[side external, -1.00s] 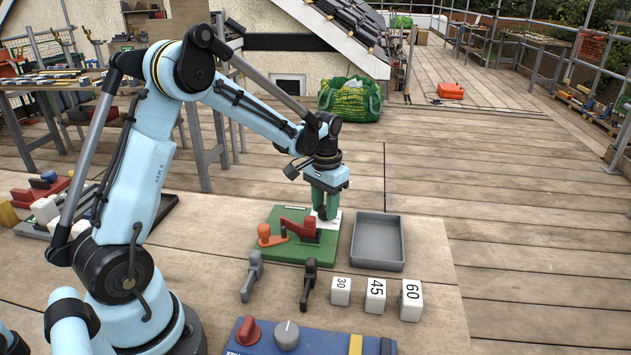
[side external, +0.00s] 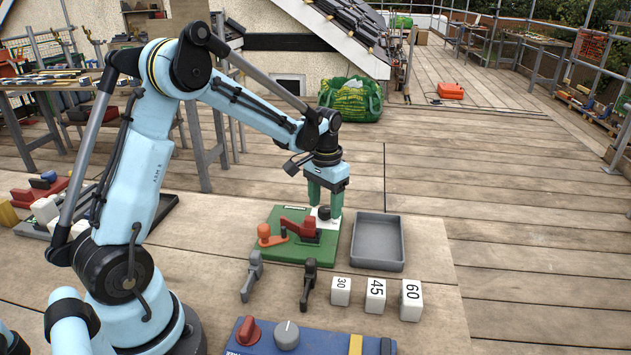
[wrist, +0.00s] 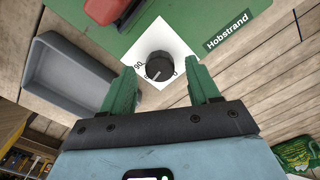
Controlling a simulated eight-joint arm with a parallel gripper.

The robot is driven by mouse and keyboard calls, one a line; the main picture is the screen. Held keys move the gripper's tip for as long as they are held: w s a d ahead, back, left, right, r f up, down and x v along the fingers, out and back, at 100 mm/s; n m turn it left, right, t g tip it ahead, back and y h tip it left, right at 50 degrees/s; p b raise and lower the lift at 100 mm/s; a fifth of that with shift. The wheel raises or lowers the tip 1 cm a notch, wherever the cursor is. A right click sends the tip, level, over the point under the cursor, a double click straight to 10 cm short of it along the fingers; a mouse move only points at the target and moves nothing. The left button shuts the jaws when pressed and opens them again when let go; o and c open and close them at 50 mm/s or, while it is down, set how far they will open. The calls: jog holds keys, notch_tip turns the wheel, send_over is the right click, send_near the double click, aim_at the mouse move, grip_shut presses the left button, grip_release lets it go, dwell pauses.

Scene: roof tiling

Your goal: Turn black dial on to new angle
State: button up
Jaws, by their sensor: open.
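The black dial (wrist: 160,68) sits on a white marked plate (wrist: 178,45) on the green board (side external: 280,250). In the wrist view a light line on the dial points down and left; a "90" is printed at the plate's left. In the side view the dial (side external: 324,212) shows just under the fingers. My gripper (wrist: 162,82) is open, its two green fingers apart. In the side view my gripper (side external: 325,212) is above the dial, with nothing between its fingers. I cannot tell the exact gap to the dial.
The board also bears a red lever (side external: 300,227) and an orange knob (side external: 266,234). A grey tray (side external: 397,262) stands to its right. In front are grey and black clamp-like parts, several white number blocks (side external: 375,296) and a blue panel (side external: 300,346) with knobs.

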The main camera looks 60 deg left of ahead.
aim_at(325, 209)
notch_tip(325, 209, up, 11)
jog(key=shift+r, duration=0.15)
dwell(0.5)
jog(key=s+d+f+m+t, duration=0.1)
jog(key=s+d+m+t, duration=0.1)
jog(key=s+d+t, duration=0.5)
jog(key=s+d, duration=0.5)
jog(key=s, duration=0.1)
jog(key=shift+d, duration=0.2)
